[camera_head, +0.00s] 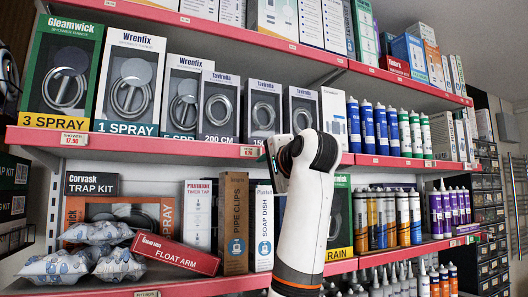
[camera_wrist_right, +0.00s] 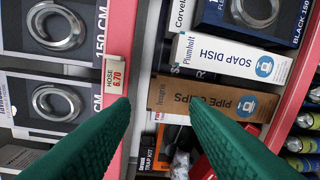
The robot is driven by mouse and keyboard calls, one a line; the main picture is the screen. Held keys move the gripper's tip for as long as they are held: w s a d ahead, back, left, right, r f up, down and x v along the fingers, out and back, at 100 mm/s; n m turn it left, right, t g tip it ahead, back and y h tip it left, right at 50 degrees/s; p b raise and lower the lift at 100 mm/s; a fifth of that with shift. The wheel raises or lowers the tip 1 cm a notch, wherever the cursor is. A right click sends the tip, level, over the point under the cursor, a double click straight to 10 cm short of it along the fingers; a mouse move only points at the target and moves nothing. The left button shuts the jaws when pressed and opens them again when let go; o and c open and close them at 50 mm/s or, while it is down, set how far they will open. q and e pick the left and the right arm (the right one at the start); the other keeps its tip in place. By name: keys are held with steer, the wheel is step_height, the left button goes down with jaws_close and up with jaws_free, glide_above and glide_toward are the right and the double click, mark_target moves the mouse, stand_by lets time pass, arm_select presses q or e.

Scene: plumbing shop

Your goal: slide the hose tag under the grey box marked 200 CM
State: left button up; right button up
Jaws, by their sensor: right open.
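The grey box marked 200 CM (camera_head: 218,107) stands on the upper shelf in the head view, with smaller ring-picture boxes to its right. The hose tag (camera_head: 250,152) sits on the red shelf rail, right of the middle of that box, near the neighbouring box's left edge. In the right wrist view the tag (camera_wrist_right: 115,75) reads HOSE 6.70. My right gripper is open, its green fingers spread apart and empty (camera_wrist_right: 160,106). The tag is just beyond the left fingertip, with no visible contact. In the head view my right wrist hides the gripper's fingertips. My left gripper is not in view.
Other price tags sit on the same red rail (camera_head: 110,142), including one at 17.90. Below the rail stand the PIPE CLIPS box (camera_head: 235,225) and SOAP DISH box (camera_head: 264,230). Blue and green tubes (camera_head: 381,130) stand to the right on the shelf.

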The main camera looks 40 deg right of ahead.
mark_target(261, 152)
steer(key=s+d+r+m+t, duration=0.1)
steer(key=s+d+r+m, duration=0.1)
steer(key=s+r, duration=0.35)
steer(key=p+x, duration=0.2)
steer(key=x, duration=0.1)
steer(key=p+x, duration=0.2)
steer(key=x, duration=0.2)
steer(key=p+x, duration=0.3)
steer(key=x, duration=0.1)
steer(key=shift+w+r, duration=0.2)
steer(key=shift+r, duration=0.15)
steer(key=shift+w+d+f+p, duration=0.2)
steer(key=shift+w+p, duration=0.15)
steer(key=shift+w, duration=0.35)
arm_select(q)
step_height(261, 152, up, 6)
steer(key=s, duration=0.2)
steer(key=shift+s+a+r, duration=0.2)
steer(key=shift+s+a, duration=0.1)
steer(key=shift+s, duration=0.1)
arm_select(e)
steer(key=shift+c, duration=0.5)
steer(key=shift+a, duration=0.1)
jaws_close()
